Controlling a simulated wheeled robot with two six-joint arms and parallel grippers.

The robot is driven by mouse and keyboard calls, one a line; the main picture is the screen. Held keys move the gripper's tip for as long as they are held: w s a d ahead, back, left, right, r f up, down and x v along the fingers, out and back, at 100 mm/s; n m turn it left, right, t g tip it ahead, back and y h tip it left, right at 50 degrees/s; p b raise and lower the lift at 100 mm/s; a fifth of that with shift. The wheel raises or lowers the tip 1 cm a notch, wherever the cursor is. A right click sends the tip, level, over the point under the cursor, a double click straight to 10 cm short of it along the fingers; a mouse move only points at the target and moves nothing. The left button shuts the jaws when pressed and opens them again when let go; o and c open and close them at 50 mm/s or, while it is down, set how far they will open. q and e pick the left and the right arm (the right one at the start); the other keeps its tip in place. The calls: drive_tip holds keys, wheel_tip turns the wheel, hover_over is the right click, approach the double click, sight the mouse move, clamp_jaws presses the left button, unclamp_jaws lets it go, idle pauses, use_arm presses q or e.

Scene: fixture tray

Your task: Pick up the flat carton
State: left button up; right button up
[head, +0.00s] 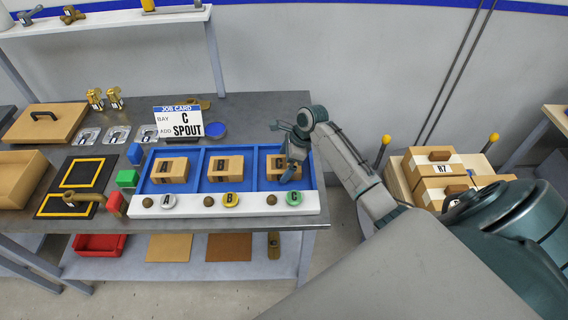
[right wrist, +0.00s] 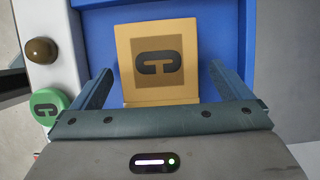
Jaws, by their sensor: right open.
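Several tan cartons with white bands, one labelled R7 (head: 437,164), sit on a low stand at the right in the head view. I cannot tell for certain which is the flat carton. My right gripper (head: 287,170) is over the right bay of the blue tray, above a tan block marked C (head: 276,163). In the right wrist view the open fingers (right wrist: 160,75) stand either side of this block (right wrist: 157,88), with gaps between. My left gripper is not in view.
The blue tray (head: 195,187) holds tan blocks in bays A, B and C. A job card (head: 178,122) reads bay C, add spout. A blue dish (head: 215,130) stands behind. Yellow-knobbed posts (head: 386,140) flank the carton stand.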

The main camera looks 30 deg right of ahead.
drive_tip(key=shift+a+f, duration=0.25)
drive_tip(key=shift+f, duration=0.3)
drive_tip(key=shift+d, duration=0.1)
drive_tip(key=shift+f+p, duration=0.25)
drive_tip(key=shift+p, duration=0.4)
drive_tip(key=shift+w, duration=0.1)
drive_tip(key=c, duration=1.2)
